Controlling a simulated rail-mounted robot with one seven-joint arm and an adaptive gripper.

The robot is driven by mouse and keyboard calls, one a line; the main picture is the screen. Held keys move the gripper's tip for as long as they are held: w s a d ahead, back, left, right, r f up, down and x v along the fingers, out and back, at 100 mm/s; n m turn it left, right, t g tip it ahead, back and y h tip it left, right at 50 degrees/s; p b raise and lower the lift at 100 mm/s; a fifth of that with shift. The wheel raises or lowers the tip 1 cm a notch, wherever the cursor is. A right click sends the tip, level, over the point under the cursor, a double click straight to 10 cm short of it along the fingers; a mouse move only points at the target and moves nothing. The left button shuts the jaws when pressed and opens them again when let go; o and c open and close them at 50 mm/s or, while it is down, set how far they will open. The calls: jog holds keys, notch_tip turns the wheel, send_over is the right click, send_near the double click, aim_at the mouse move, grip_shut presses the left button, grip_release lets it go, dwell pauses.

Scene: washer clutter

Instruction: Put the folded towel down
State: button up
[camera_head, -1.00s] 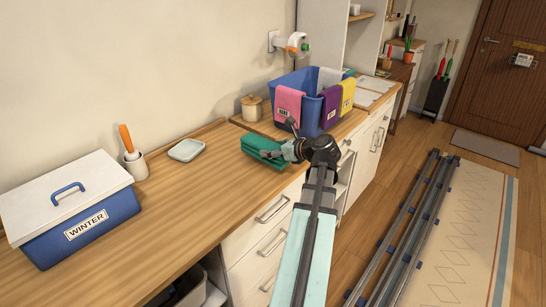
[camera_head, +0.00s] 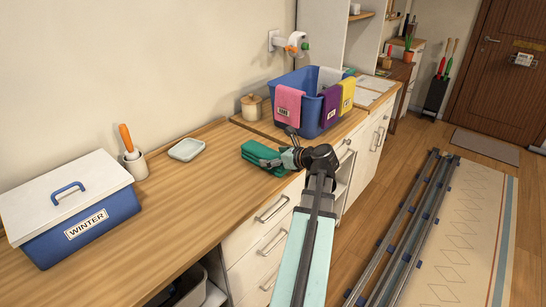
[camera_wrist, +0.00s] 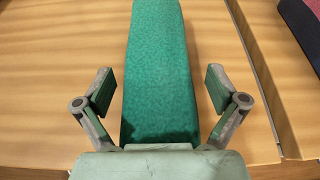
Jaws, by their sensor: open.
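The folded towel is green and lies on the wooden counter (camera_head: 185,215), near its front edge; it shows at the left of my gripper in the head view (camera_head: 259,153). In the wrist view the towel (camera_wrist: 156,70) runs lengthwise up the middle of the picture. My gripper (camera_wrist: 158,97) is open, with one finger on each side of the towel and a visible gap between each finger and the towel's edges. In the head view my gripper (camera_head: 282,158) is at the towel's right end. The towel's near end is hidden by the gripper body.
A blue bin (camera_head: 309,120) with pink, purple and yellow cloths over its rim stands behind the gripper. A wooden canister (camera_head: 252,108), a pale dish (camera_head: 186,150), a cup with an orange-handled tool (camera_head: 135,165) and a blue WINTER box (camera_head: 85,234) stand along the counter. Counter left of the towel is clear.

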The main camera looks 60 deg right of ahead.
jog(key=shift+r, duration=0.1)
jog(key=shift+s+r, duration=0.1)
jog(key=shift+s, duration=0.15)
jog(key=v, duration=1.1)
jog(key=shift+s+b, duration=0.2)
jog(key=shift+b, duration=0.15)
jog(key=shift+r, duration=0.1)
